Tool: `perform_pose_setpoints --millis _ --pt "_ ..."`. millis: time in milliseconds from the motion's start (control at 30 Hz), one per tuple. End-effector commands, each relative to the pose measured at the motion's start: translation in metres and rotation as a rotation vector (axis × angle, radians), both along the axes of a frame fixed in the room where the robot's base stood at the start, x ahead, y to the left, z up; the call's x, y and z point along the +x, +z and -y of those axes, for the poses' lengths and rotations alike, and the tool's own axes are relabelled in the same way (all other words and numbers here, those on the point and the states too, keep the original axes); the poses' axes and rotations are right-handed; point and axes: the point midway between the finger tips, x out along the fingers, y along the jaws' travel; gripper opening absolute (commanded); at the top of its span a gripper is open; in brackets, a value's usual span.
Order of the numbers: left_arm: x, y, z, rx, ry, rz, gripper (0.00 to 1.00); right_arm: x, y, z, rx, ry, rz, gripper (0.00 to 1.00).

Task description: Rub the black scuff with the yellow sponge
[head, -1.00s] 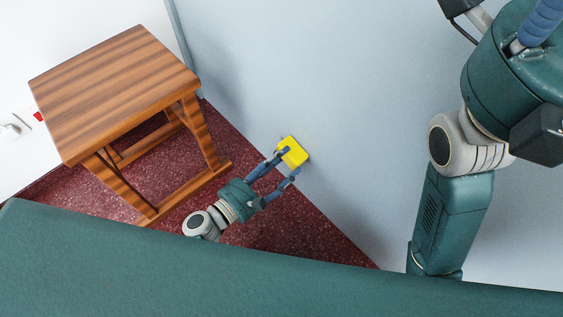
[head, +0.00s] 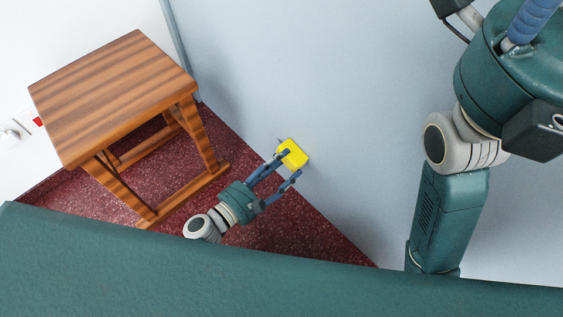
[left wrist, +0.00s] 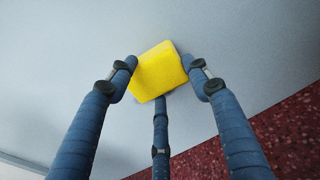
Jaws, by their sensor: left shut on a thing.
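The yellow sponge (head: 293,154) is held at the pale blue-grey wall (head: 340,110), and it looks pressed flat on it. My left gripper (head: 290,166) is shut on the sponge, with its blue fingers around the sponge's edges. The left wrist view shows the sponge (left wrist: 158,72) between the fingertips, with a third finger below it. A small dark mark (head: 279,141) shows at the sponge's upper left edge in the head view. I cannot tell whether it is the black scuff or a shadow. The rest of the scuff, if there, is hidden. My right gripper is out of view.
A striped wooden table (head: 115,95) stands left of my left arm, its foot rail close to that arm. The dark red speckled floor (head: 290,230) meets the wall below the sponge. The wall around the sponge is clear. A white wall with a socket (head: 10,135) is at far left.

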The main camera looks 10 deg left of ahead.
Motion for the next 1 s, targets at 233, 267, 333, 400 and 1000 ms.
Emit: perform_pose_setpoints --millis 233,267,333,400,1000 --pt "-0.002 -0.03 0.009 -0.023 -0.022 -0.047 0.21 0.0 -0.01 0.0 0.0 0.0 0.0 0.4" --pt "0.0 -0.03 0.006 -0.023 -0.021 -0.046 0.17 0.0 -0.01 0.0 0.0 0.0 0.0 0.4" --pt "0.004 -0.03 0.001 -0.021 -0.021 -0.047 0.12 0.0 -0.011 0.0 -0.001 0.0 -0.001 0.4" --pt "0.008 -0.03 -0.006 -0.019 -0.016 -0.046 0.08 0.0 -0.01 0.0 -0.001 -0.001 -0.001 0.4" --pt "0.03 -0.027 -0.041 -0.012 -0.011 -0.045 0.07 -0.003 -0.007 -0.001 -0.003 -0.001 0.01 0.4"
